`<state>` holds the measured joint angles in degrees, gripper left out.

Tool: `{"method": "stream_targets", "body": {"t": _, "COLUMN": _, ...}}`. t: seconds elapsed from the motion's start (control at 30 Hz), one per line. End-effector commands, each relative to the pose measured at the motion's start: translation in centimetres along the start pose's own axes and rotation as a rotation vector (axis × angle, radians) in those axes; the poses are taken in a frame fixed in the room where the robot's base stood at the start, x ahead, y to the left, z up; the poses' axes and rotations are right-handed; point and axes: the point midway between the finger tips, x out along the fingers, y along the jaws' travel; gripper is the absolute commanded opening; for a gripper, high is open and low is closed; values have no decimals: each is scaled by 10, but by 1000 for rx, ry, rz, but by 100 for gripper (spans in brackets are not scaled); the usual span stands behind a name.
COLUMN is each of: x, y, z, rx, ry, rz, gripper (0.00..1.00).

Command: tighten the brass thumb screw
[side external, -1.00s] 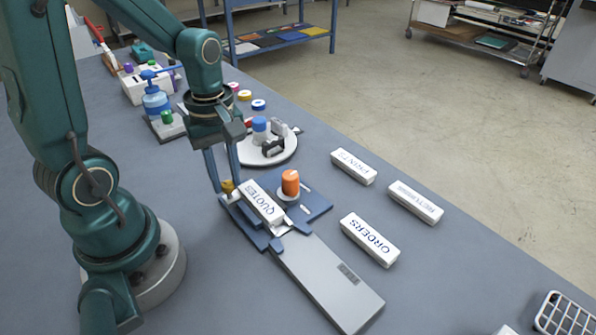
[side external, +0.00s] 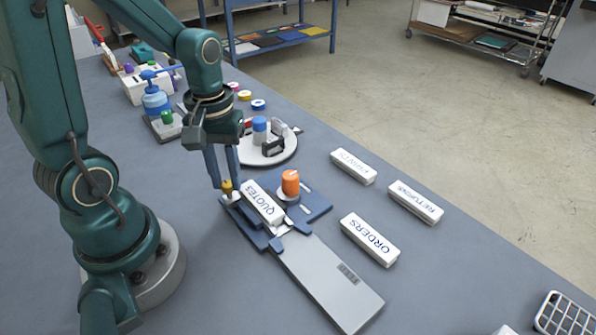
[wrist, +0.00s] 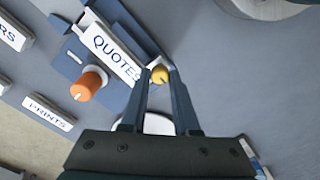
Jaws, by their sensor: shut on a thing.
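The brass thumb screw (side external: 227,187) stands at the left end of a blue fixture (side external: 256,237), beside a white block marked QUOTES (side external: 262,203). My gripper (side external: 226,184) points down with its fingers around the screw's head, shut on it. In the wrist view the yellow brass head (wrist: 160,75) shows between the fingertips (wrist: 161,70), next to the end of the QUOTES block (wrist: 117,52). The screw's lower part is hard to make out.
An orange knob (side external: 290,182) rises from the fixture beyond the QUOTES block. A grey plate (side external: 325,285) extends toward the front. White blocks, including ORDERS (side external: 370,239), lie to the right. A round white turntable (side external: 268,152) with parts stands behind.

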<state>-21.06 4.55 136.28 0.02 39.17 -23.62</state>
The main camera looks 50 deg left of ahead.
Motion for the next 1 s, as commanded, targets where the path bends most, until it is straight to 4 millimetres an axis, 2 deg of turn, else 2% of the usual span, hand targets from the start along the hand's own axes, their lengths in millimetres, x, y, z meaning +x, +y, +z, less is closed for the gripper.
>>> {"method": "stream_targets", "body": {"t": 0.43, "x": 0, "y": 0, "z": 0, "rx": 11, "ry": -1, "rz": 0, "gripper": 0}}
{"method": "stream_targets", "body": {"t": 0.47, "x": 0, "y": 0, "z": 0, "rx": 11, "ry": -1, "rz": 0, "gripper": 33}}
{"method": "stream_targets", "body": {"t": 0.53, "x": 0, "y": 0, "z": 0, "rx": 11, "ry": -1, "rz": 0, "gripper": 60}}
{"method": "stream_targets", "body": {"t": 0.87, "x": -1, "y": 0, "z": 0, "rx": 10, "ry": 1, "rz": 0, "gripper": 60}}
{"method": "stream_targets", "body": {"t": 1.0, "x": -11, "y": 1, "z": -1, "rx": 10, "ry": 4, "rz": 2, "gripper": 60}}
